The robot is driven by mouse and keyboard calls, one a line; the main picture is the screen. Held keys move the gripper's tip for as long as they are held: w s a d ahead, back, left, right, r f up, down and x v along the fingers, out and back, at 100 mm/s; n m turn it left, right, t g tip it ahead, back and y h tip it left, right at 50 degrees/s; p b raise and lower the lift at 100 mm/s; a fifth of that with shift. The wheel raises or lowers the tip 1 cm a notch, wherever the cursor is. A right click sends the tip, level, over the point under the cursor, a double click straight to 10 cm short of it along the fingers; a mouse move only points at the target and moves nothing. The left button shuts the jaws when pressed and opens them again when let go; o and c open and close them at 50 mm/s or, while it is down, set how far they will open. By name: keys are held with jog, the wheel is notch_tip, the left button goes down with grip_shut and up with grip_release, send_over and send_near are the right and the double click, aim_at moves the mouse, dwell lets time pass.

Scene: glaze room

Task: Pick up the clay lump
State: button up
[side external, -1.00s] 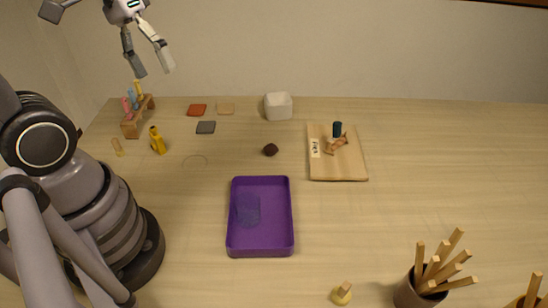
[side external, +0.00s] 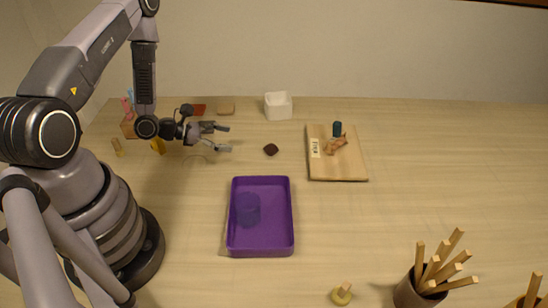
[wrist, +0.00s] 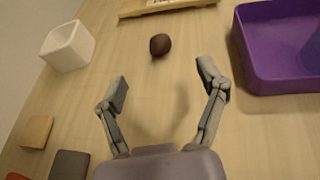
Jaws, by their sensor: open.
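The clay lump (side external: 270,150) is a small dark brown rounded piece lying on the table, behind the purple tray and left of the wooden board. In the wrist view the lump (wrist: 160,44) lies ahead of my fingers, roughly in line with the gap between them. My gripper (side external: 226,138) is open and empty, held low and turned sideways to the left of the lump, with its fingers pointing toward it. In the wrist view both fingertips (wrist: 162,80) are spread apart and do not touch the lump.
A purple tray (side external: 231,240) holds a translucent blue cylinder (side external: 248,209). A white square pot (side external: 278,106) stands behind the lump. A wooden board (side external: 345,168) with small items lies to the right. Flat tiles lie near my gripper. Table between gripper and lump is clear.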

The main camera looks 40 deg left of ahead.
aim_at(265, 148)
notch_tip(265, 148, down, 2)
jog(key=shift+w+a+n+y, duration=0.1)
jog(key=shift+n+y, duration=0.3)
jog(key=shift+y, duration=0.1)
jog(key=x, duration=0.7)
jog(key=shift+w, duration=0.1)
jog(key=x, duration=0.5)
jog(key=shift+w+d, duration=0.3)
jog(key=shift+d, duration=0.05)
jog(key=c, duration=1.3)
jog(key=shift+o, duration=0.2)
